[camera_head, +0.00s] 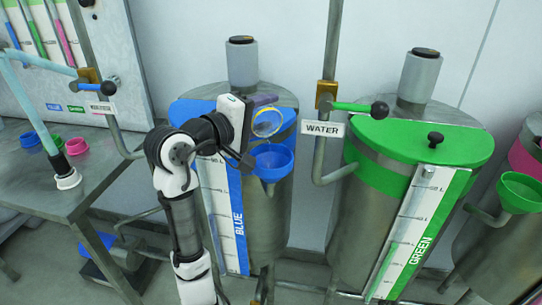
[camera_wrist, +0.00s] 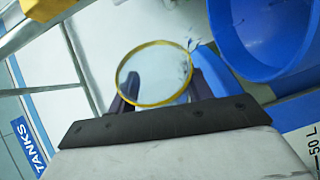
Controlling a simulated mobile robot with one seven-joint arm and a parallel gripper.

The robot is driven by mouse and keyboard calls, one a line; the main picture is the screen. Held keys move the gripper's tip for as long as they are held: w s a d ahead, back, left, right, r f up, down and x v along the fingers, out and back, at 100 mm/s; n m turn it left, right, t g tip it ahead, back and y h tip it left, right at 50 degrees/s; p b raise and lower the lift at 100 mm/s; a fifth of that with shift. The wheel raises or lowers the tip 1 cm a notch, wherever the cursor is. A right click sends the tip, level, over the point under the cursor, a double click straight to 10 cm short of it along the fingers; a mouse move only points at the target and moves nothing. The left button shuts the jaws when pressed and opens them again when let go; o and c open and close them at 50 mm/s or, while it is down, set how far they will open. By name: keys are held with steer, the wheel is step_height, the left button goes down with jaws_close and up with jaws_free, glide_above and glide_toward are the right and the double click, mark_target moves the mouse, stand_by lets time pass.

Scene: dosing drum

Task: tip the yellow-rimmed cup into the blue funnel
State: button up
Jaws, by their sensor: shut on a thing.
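The yellow-rimmed cup (camera_head: 266,123) is held just above the blue funnel (camera_head: 273,162) on the blue drum. In the head view the cup is tilted, its round yellow rim turned toward the camera. My gripper (camera_head: 252,118) is shut on the cup and comes in from the left. In the wrist view the cup (camera_wrist: 155,75) sits between the dark fingers of my gripper (camera_wrist: 160,95), its yellow rim showing as an oval. The blue funnel (camera_wrist: 262,40) is at the upper right there, apart from the cup. The cup's contents cannot be made out clearly.
The blue drum (camera_head: 271,215) and its lid stand behind my arm. A green drum (camera_head: 375,200) with a WATER pipe (camera_head: 330,100) stands to the right. A green funnel (camera_head: 519,192) is at far right. A steel table (camera_head: 100,175) with coloured cups stands at the left.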

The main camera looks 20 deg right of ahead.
steer(key=shift+s+m, duration=0.1)
steer(key=shift+m, duration=0.2)
steer(key=shift+s+r+m+b, duration=0.15)
steer(key=shift+m+b, duration=0.25)
steer(key=shift+b, duration=0.25)
steer(key=shift+r+h, duration=0.1)
steer(key=shift+h, duration=0.2)
steer(key=shift+w+r+n+p, duration=0.2)
steer(key=shift+r+n+p, duration=0.1)
steer(key=shift+p, duration=0.55)
steer(key=n, duration=0.1)
steer(key=f+n+g+y+p, duration=0.1)
steer(key=shift+w+f+n, duration=0.25)
steer(key=shift+w+n, duration=0.15)
steer(key=shift+f+y, duration=0.25)
steer(key=shift+y, duration=0.05)
steer(key=n+p, duration=0.1)
steer(key=p, duration=0.1)
steer(key=shift+w+r+p, duration=0.1)
steer(key=shift+w+p, duration=0.2)
steer(key=shift+w, duration=0.05)
steer(key=shift+w+n+g+p, duration=0.3)
steer(key=shift+w+g+p, duration=0.1)
steer(key=shift+p, duration=0.7)
steer(key=n+p, duration=0.1)
steer(key=p, duration=0.4)
steer(key=shift+r+g+y, duration=0.2)
steer(key=shift+g+y, duration=0.1)
